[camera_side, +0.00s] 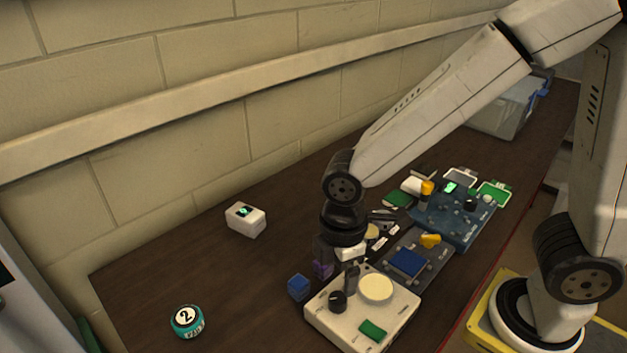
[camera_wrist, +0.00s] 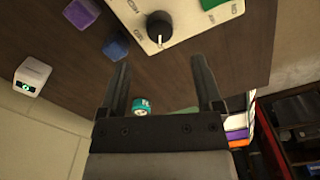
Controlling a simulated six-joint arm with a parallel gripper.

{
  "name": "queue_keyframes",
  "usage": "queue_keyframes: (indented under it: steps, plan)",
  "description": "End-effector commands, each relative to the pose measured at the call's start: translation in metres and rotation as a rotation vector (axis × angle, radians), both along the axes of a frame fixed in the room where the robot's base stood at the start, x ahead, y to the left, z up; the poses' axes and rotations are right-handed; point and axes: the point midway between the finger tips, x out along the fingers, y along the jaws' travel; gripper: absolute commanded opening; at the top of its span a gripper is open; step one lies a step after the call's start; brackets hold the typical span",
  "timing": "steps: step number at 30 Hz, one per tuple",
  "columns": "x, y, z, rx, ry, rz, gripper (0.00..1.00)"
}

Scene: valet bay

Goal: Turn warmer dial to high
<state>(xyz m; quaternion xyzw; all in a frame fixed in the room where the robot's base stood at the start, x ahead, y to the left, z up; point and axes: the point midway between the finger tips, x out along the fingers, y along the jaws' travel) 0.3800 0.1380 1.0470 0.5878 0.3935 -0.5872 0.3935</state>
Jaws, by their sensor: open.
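The warmer is a white box (camera_side: 330,322) with a round cream plate (camera_side: 376,288) and a green patch (camera_side: 372,331) on top, at the front of the table. Its black dial (camera_side: 338,301) sits on the left corner of the top. In the wrist view the dial (camera_wrist: 159,27) has a white pointer mark toward the bottom of the picture, with small labels around it too blurred to read surely. My gripper (camera_wrist: 161,68) is open and empty, pointing down. Its fingertips are close to the dial, apart from it in the wrist view. In the side view my gripper (camera_side: 341,270) is beside the dial.
A blue cube (camera_side: 299,288) and a purple block (camera_side: 322,270) lie left of the warmer. A teal can marked 2 (camera_side: 187,322) and a white box with a green display (camera_side: 245,219) stand farther left. Dark trays (camera_side: 425,262) with several parts crowd the right.

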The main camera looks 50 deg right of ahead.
Motion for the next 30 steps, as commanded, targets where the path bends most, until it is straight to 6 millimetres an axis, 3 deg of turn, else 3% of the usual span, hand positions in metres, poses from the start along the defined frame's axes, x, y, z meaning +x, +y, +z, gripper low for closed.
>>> queue_keyframes:
  steps: [18, 30]
  plan:
    - [0.000, 0.000, -0.058, -0.001, 0.003, -0.002, 0.84]
    - [0.000, 0.000, -0.072, 0.001, 0.000, -0.002, 0.84]
